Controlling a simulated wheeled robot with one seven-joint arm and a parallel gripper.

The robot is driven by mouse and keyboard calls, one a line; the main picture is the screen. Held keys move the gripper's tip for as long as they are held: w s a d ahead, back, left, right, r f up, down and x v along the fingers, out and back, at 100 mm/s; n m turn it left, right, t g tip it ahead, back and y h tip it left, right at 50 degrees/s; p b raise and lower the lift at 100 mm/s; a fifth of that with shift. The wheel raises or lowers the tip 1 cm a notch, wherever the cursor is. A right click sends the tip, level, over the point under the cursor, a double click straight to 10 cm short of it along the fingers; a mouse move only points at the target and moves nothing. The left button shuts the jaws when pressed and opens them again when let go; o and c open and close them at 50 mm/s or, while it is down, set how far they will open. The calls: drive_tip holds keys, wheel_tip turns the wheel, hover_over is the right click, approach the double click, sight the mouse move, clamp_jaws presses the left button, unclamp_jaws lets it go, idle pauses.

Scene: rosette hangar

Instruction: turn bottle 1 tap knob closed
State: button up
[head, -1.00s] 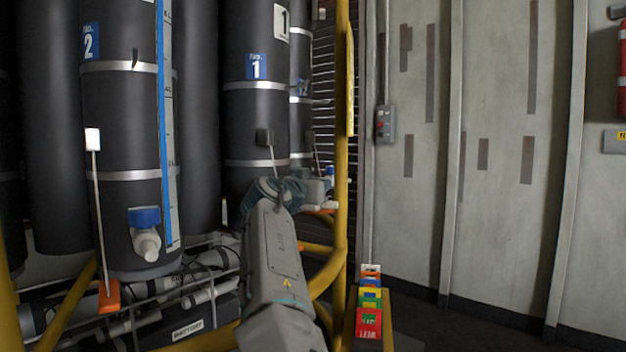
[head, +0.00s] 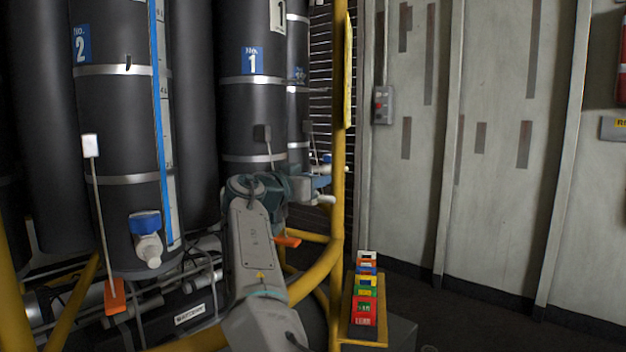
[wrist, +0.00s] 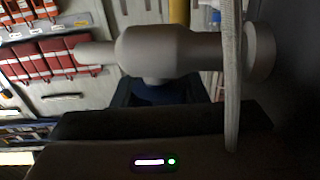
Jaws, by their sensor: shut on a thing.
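Bottle 1 (head: 252,120) is a tall black cylinder with a blue "No. 1" label, left of the yellow post. In the wrist view its pale tap body (wrist: 170,50) lies across the picture. The dark blue tap knob (wrist: 165,93) sits below it, between my dark fingers. My gripper (wrist: 168,98) is shut on the knob, which is partly hidden by the fingers and wrist housing. In the head view my wrist is beside the lower right of bottle 1, and my arm hides the grip. The knob's turn angle cannot be told.
Bottle 2 (head: 115,120) stands left with its own blue-knobbed tap (head: 146,224). A yellow post (head: 339,130) and rails stand close right of my arm. A pale rod or hose (wrist: 232,70) hangs near the tap. Coloured blocks (head: 366,290) sit on a yellow stand.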

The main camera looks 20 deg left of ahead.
drive_tip(key=o, duration=1)
drive_tip(key=b+v, duration=0.1)
drive_tip(key=v, duration=0.6)
drive_tip(key=shift+s+a+b, duration=0.1)
drive_tip(key=shift+s+b, duration=0.15)
drive_tip(key=shift+b, duration=0.15)
